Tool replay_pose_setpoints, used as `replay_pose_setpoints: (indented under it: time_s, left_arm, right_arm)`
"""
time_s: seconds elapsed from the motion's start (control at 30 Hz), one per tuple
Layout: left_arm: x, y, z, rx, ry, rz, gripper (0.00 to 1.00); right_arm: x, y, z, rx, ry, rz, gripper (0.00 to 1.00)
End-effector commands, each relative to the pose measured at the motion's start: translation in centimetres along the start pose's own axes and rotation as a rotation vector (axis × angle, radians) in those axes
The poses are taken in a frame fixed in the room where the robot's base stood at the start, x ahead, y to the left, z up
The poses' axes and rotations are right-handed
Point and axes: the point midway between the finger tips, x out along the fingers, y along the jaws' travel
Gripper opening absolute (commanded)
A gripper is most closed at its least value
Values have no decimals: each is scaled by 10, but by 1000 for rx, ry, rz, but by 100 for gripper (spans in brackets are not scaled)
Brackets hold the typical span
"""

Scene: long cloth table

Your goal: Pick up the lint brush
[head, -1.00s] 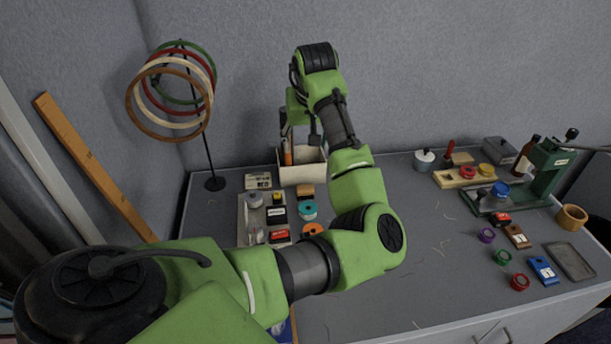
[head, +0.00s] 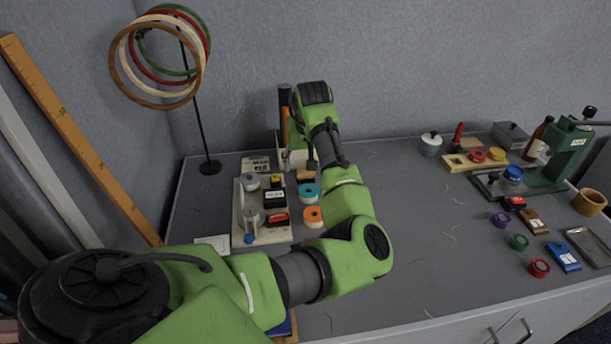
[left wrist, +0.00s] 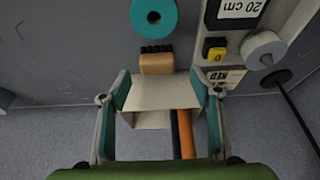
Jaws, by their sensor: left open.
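A pale open box (left wrist: 152,93) stands at the back of the table. A black handle (left wrist: 175,130) and an orange handle (left wrist: 186,133) stand in it; in the head view the black handle (head: 284,97) rises behind the orange handle (head: 285,126). A small wooden block brush with black bristles (left wrist: 157,63) lies just in front of the box. I cannot tell for sure which of these is the lint brush. My left gripper (left wrist: 160,88) is open, its fingers apart on either side of the box in the wrist view, holding nothing. In the head view my arm partly hides the box. My right gripper is not in view.
A pale tray (head: 244,212) with tapes and labelled boxes lies left of my arm. Teal (head: 308,193) and orange (head: 313,216) rolls lie close by. A hoop stand (head: 203,120) is at back left. A green press (head: 560,160) stands at right. The table's middle right is clear.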

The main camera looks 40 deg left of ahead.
Motion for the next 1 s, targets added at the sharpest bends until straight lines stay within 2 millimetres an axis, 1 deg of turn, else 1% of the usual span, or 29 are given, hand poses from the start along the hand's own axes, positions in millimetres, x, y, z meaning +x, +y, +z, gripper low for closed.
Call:
replay_pose_setpoints:
  time_s: [0.17,0.33,0.43,0.53,0.73,0.77,0.8,0.9,1.0]
  left_arm:
    - [14,1,1,0,-3,0,58]
    - [40,4,2,0,-2,-1,58]
    - [51,4,2,-1,0,0,58]
    - [55,4,2,-2,0,1,58]
    - [56,4,2,-2,0,1,58]
    - [56,4,2,-2,0,1,50]
    - [56,4,2,-2,0,1,39]
    - [55,4,2,-2,0,1,16]
    - [55,4,2,-2,1,1,16]
  right_arm:
    - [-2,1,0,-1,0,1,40]
    - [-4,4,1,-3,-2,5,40]
    - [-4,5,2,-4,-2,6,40]
    - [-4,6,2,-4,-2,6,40]
    - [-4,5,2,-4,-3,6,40]
    - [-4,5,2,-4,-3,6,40]
    - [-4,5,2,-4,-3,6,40]
    - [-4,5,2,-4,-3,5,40]
    - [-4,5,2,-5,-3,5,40]
